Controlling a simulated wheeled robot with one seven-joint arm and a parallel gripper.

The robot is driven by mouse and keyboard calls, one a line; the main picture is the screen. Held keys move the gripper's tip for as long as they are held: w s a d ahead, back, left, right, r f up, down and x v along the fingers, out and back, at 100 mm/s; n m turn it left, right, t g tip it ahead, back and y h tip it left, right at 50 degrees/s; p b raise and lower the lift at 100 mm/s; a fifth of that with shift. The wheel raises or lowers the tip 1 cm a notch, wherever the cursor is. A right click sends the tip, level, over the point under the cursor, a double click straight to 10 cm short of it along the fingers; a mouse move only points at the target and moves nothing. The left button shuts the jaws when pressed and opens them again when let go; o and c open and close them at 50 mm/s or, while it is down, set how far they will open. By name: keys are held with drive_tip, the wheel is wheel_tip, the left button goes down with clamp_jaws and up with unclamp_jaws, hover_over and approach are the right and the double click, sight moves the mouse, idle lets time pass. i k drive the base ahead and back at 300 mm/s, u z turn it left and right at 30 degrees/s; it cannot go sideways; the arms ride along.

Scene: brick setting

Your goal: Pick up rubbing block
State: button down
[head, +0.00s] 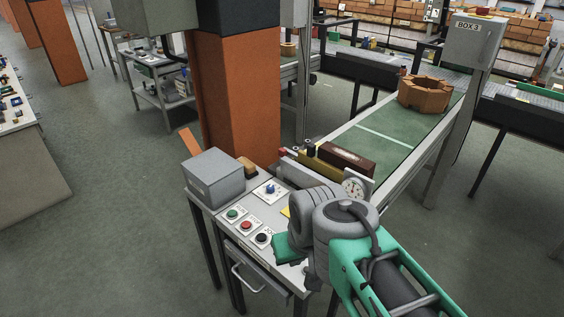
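No piece is clearly marked as the rubbing block. A dark brown block with a pale label (345,160) lies at the near end of the green-topped conveyor, beside a yellowish bar (318,168). A small tan block (247,167) sits behind the grey box on the bench, partly hidden. A flat green piece (287,248) lies at the bench's right side, next to my arm; I cannot tell what it is. My arm reaches in from the lower right over the bench edge. Its grey joints hide part of the bench, and my gripper's fingers do not show.
The bench (258,200) carries a grey box (215,178) and several push-button panels. The conveyor (390,138) carries a ring of bricks (425,95). Floor at left is clear.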

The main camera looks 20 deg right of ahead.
sight(250, 172)
drive_tip(key=z, duration=0.35)
drive_tip(key=k, duration=0.35)
drive_tip(key=u, duration=1.45)
drive_tip(key=i, duration=1.45)
drive_tip(key=z, duration=1.05)
drive_tip(key=i, duration=0.7)
drive_tip(key=z, duration=0.1)
